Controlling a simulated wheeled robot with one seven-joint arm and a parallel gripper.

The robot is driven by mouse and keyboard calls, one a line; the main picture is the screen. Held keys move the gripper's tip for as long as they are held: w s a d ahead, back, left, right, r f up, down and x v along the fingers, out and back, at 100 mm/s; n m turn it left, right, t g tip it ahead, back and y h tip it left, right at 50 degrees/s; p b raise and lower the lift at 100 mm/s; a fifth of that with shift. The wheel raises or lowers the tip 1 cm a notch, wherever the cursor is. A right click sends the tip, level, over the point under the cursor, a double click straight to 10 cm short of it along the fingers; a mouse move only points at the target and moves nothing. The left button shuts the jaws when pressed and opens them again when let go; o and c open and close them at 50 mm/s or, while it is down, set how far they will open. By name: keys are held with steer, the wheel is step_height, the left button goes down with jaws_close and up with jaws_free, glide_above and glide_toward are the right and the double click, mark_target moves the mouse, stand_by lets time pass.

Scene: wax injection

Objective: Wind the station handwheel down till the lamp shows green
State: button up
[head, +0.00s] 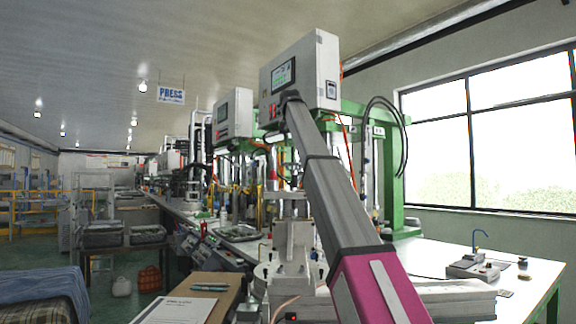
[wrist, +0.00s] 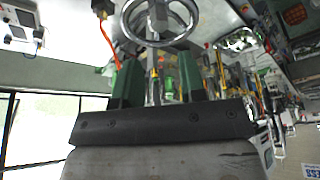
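The handwheel (wrist: 160,43) is a silver ring with spokes and a central shaft. It shows at the top of the wrist view, partly cut off by the frame edge, beyond my fingertips. My gripper (wrist: 158,82) points towards it. Its two dark and green fingers stand apart with nothing held between them, and I see no contact with the wheel. In the head view my arm crosses in front of the station, and I cannot make out the gripper or wheel clearly. A small red light (head: 291,316) shows at the bottom of the head view; I cannot tell if it is the station lamp.
A grey control box (head: 315,70) with a screen hangs above the station on a green frame (head: 396,180). A clipboard (head: 178,310) and pen (head: 209,287) lie at the lower left.

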mark_target(294, 163)
steer(key=x, duration=1)
steer(key=shift+r, duration=0.1)
steer(key=shift+s, duration=0.1)
steer(key=c, duration=0.7)
